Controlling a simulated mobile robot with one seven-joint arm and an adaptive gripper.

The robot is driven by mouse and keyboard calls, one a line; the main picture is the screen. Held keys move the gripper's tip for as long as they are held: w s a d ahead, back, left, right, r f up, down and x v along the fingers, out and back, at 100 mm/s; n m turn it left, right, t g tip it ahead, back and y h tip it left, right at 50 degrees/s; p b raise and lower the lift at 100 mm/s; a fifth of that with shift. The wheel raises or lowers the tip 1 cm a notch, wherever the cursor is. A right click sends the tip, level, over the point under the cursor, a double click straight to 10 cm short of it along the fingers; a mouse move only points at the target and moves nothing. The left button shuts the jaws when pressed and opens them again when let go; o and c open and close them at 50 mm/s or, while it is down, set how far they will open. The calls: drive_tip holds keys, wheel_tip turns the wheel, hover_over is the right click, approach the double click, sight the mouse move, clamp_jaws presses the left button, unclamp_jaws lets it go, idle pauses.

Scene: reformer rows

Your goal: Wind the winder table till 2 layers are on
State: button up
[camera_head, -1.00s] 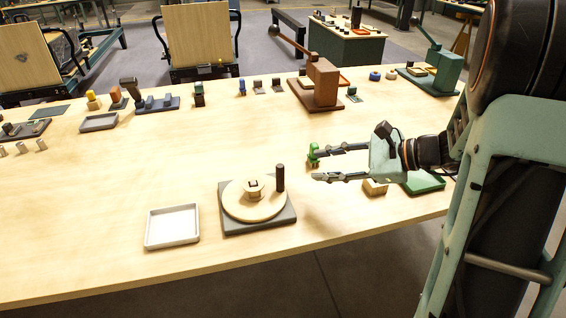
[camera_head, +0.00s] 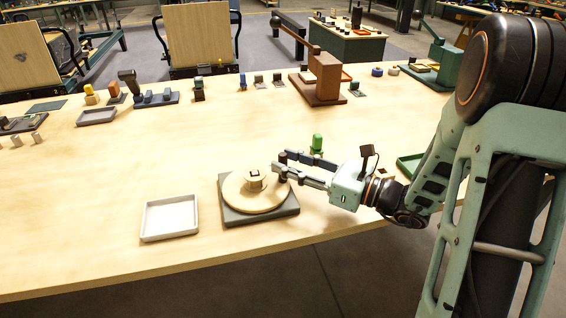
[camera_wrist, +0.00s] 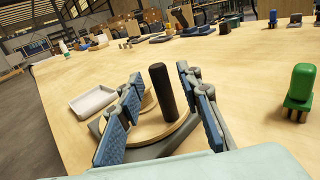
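The winder table is a round wooden disc (camera_head: 237,197) on a dark grey square base (camera_head: 262,217), with a small wooden hub (camera_head: 254,180) in its middle. A dark upright peg handle (camera_wrist: 163,95) stands near the disc's rim. I cannot make out wound layers on the hub. My gripper (camera_head: 281,164) is at the disc's right side. In the wrist view my gripper (camera_wrist: 158,74) is open, with the peg between its two blue-padded fingers. I see a gap on both sides of the peg. In the head view the fingers mostly hide the peg.
A white tray (camera_head: 170,233) lies left of the winder. A green upright piece (camera_head: 317,143) stands just behind my gripper; it also shows in the wrist view (camera_wrist: 300,88). Bench middle is clear; small tools line the back.

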drive_tip(key=shift+x, duration=0.9)
drive_tip(key=shift+c, duration=0.5)
clamp_jaws()
